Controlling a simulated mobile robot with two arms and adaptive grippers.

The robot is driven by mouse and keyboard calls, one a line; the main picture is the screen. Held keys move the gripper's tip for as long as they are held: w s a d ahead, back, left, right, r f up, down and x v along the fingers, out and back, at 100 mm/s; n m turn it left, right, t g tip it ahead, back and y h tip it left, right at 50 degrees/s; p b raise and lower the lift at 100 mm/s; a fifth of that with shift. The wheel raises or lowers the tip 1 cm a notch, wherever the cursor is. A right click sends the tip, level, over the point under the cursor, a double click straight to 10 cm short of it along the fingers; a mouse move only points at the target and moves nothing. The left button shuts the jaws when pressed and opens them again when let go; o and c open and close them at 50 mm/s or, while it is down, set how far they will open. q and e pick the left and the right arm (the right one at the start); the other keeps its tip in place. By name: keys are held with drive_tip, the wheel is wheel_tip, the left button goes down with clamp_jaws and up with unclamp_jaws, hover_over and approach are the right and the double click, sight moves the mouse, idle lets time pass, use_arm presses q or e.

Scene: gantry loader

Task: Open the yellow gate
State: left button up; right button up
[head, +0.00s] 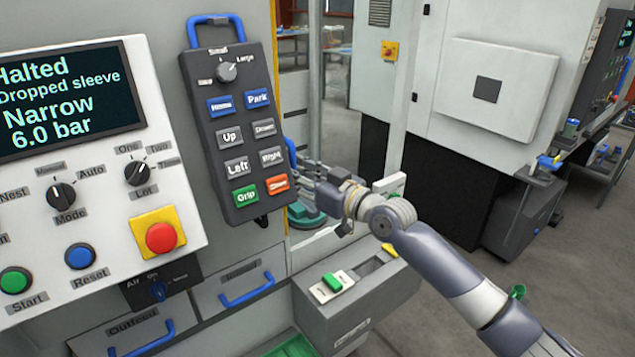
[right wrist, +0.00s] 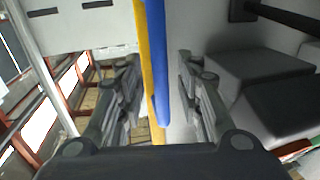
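The yellow gate shows in the head view as a thin yellow upright edge behind the hanging pendant, and in the right wrist view as a yellow bar (right wrist: 147,70). A blue handle (head: 290,155) stands upright along it; it also shows in the right wrist view (right wrist: 160,50), right beside the yellow bar. My right gripper (head: 305,172) is at the handle. In the right wrist view its fingers (right wrist: 155,95) are apart, one on each side of the handle, with gaps on both sides. My left gripper is not in view.
A dark pendant (head: 238,135) with buttons hangs close left of my right gripper. The control panel (head: 95,200) reads "Halted" and "Dropped sleeve". A white machine (head: 480,80) stands behind; floor is open at right.

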drive_tip(key=v, duration=1.1)
drive_tip(key=shift+d, duration=0.15)
